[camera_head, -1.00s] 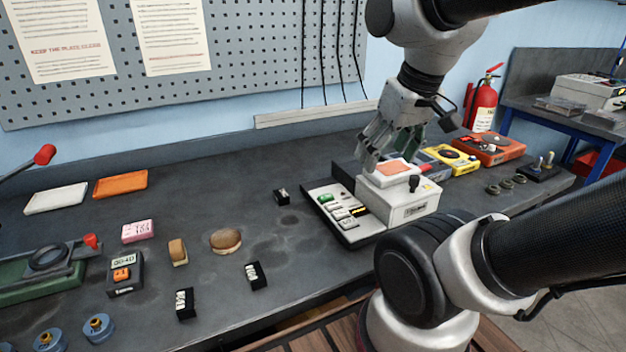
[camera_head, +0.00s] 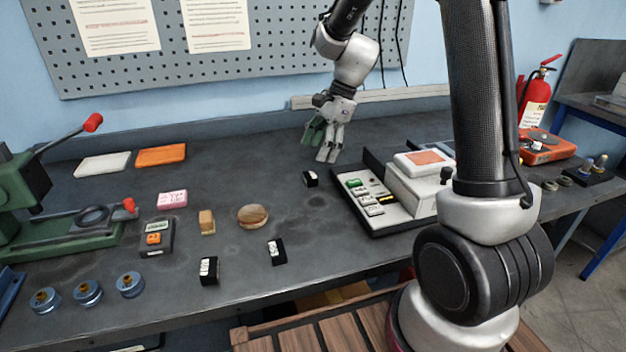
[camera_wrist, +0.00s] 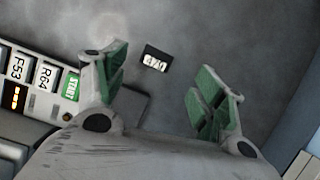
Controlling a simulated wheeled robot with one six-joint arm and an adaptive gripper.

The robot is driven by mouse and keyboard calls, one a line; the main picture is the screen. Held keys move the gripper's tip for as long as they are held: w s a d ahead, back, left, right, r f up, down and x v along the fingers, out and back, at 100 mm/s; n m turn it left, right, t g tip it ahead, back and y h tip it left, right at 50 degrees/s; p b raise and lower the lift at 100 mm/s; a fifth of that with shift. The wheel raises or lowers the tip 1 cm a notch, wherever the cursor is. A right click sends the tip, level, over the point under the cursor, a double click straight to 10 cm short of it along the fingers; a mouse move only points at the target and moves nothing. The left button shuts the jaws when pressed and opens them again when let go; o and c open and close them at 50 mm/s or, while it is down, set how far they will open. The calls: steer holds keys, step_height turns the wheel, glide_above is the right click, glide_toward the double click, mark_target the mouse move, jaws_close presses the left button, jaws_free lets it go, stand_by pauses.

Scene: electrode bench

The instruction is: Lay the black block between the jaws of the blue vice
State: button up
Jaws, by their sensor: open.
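Several small black blocks with white labels are on the bench. One black block (camera_head: 310,179) lies near the keypad unit, and it also shows in the wrist view (camera_wrist: 155,59), with a label I cannot read surely. Two more lie nearer the front edge, a left one (camera_head: 209,272) and a right one (camera_head: 276,252). My gripper (camera_head: 326,157) is open and empty, above and behind the block near the keypad. In the wrist view that block lies beyond the two green-padded fingertips (camera_wrist: 163,85). A blue object (camera_head: 9,290) is cut off at the left edge; I cannot tell whether it is the vice.
The keypad unit (camera_head: 372,215) and a white box (camera_head: 415,190) stand just right of the block. A green press (camera_head: 60,235), blue knobbed discs (camera_head: 88,292), a wooden disc (camera_head: 252,215) and trays (camera_head: 161,155) occupy the left. The middle back is clear.

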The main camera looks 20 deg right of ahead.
mark_target(309, 175)
steer(key=shift+m, duration=0.9)
steer(key=x, duration=0.8)
steer(key=shift+d+f, duration=0.1)
steer(key=shift+d, duration=0.1)
steer(key=c, duration=1.4)
